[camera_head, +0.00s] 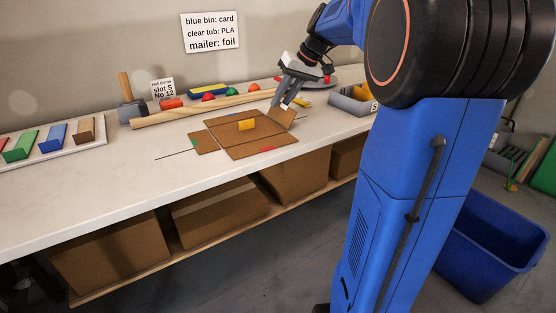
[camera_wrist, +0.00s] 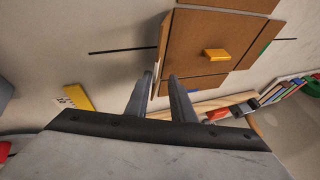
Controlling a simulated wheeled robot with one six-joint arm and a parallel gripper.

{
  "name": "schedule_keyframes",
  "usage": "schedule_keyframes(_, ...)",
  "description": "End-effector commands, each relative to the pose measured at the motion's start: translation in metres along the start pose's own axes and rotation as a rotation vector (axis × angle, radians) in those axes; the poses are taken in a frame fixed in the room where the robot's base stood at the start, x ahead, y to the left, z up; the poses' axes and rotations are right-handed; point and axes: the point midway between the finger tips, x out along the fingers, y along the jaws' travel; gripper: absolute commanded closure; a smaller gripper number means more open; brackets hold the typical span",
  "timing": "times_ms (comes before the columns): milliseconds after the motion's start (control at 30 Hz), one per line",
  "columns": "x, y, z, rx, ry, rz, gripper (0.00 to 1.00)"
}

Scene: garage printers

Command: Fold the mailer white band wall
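The mailer (camera_head: 238,133) is a flat brown cardboard sheet with flaps, lying on the white bench. A yellow block (camera_head: 247,125) sits on its middle panel. Its left flap (camera_head: 203,144) bears a green mark, its front flap (camera_head: 262,149) a red one, and a blue mark shows at the back. The right flap (camera_head: 281,119) is tilted up beside my gripper (camera_head: 287,103). In the wrist view, a thin brown panel edge reaches between the fingertips of my gripper (camera_wrist: 161,80). The fingers stand apart. I cannot tell whether they touch the flap. A small white patch shows near the fingertips.
A wooden rod (camera_head: 205,108) lies behind the mailer, with coloured pieces beyond it. A grey open box (camera_head: 352,101) stands to the right. A tray (camera_head: 50,148) of coloured pieces is at the left. The bench front is clear. A blue bin (camera_head: 490,250) stands on the floor.

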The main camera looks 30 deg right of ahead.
Motion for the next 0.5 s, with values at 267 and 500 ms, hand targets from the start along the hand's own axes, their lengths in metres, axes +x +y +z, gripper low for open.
schedule_keyframes(267, -0.041, 0.0, 0.0, 0.001, 0.003, 0.0, 0.78)
schedule_keyframes(500, -0.079, 0.0, 0.0, 0.001, 0.003, 0.0, 0.78)
